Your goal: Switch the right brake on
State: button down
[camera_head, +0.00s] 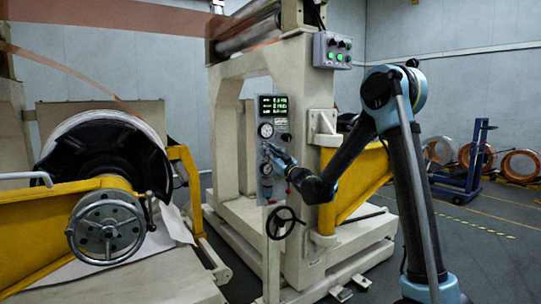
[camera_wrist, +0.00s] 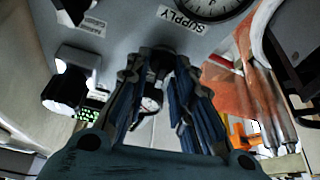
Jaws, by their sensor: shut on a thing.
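A grey control panel (camera_head: 281,122) stands upright on the cream machine frame, with green readouts, round gauges and a black knob (camera_head: 285,137). My gripper (camera_head: 270,149) is at the panel, below the upper gauge (camera_head: 265,130). In the wrist view my gripper's fingers (camera_wrist: 160,66) close around a dark knob (camera_wrist: 161,53) on the panel face, just below the SUPPLY gauge (camera_wrist: 208,7). The fingers hide most of this knob, and I cannot read its label or its setting. Another black switch (camera_wrist: 64,90) with a small label is at the left, apart from my fingers.
A lower gauge (camera_head: 266,169) and a black handwheel (camera_head: 281,222) are below my gripper. A yellow bracket (camera_head: 362,182) is behind my arm. A large roll with a grey handwheel (camera_head: 106,228) stands at the left. Floor (camera_head: 478,230) is open at the right.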

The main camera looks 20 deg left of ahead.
jog(key=n+g, duration=0.1)
jog(key=n, duration=0.2)
jog(key=n+g+y, duration=0.1)
jog(key=n, duration=0.2)
jog(key=shift+w+g, duration=0.1)
jog(key=shift+g, duration=0.3)
jog(key=c, duration=1.7)
grip_release()
jog(key=v, duration=1.2)
jog(key=shift+w+d+f, duration=0.1)
jog(key=shift+f, duration=0.1)
